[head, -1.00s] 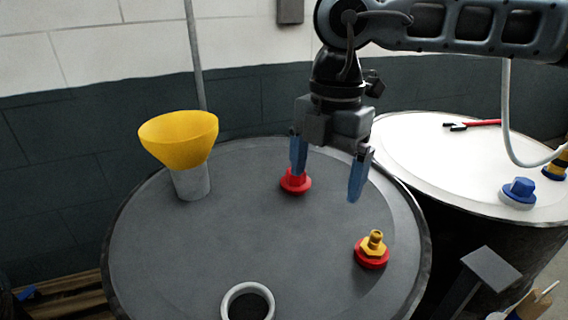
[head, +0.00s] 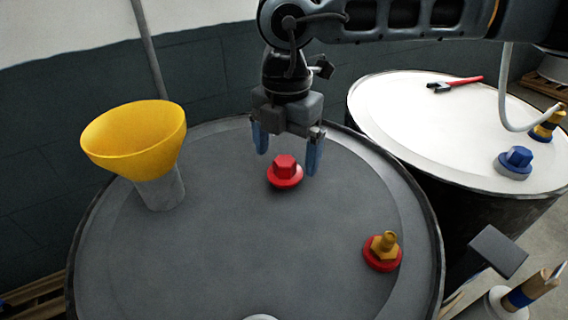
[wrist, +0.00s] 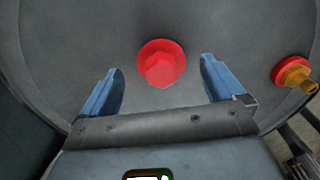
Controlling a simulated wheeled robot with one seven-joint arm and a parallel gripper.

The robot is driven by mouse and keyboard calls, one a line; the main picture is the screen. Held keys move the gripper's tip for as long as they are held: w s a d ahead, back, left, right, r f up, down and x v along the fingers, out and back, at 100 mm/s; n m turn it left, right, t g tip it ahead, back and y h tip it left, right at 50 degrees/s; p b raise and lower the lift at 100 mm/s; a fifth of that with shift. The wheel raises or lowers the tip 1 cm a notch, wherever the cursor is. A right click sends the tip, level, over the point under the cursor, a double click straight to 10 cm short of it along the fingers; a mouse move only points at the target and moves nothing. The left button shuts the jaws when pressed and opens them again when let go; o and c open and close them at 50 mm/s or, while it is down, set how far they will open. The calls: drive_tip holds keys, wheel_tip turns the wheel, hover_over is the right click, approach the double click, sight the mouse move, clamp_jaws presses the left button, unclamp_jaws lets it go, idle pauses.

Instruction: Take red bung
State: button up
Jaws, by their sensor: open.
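The red bung (head: 285,171) has a hexagonal head on a round flange and sits on the grey drum top (head: 220,250). My gripper (head: 288,158) is open and empty, its blue fingers pointing down above and just behind the bung in the head view. In the wrist view the red bung (wrist: 161,64) lies ahead of and between the two fingertips (wrist: 162,75), touching neither as far as I can see. The exact height of the fingers above the drum top is hard to tell.
A yellow funnel (head: 134,138) stands on the drum's left. A brass fitting on a red flange (head: 383,251) sits at the right. The white drum (head: 420,130) behind right carries a blue bung (head: 515,162) and a red-handled tool (head: 455,85). The middle of the grey top is clear.

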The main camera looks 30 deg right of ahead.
drive_tip(key=shift+f, duration=1.2)
drive_tip(key=shift+c, duration=0.4)
drive_tip(key=c, duration=1.1)
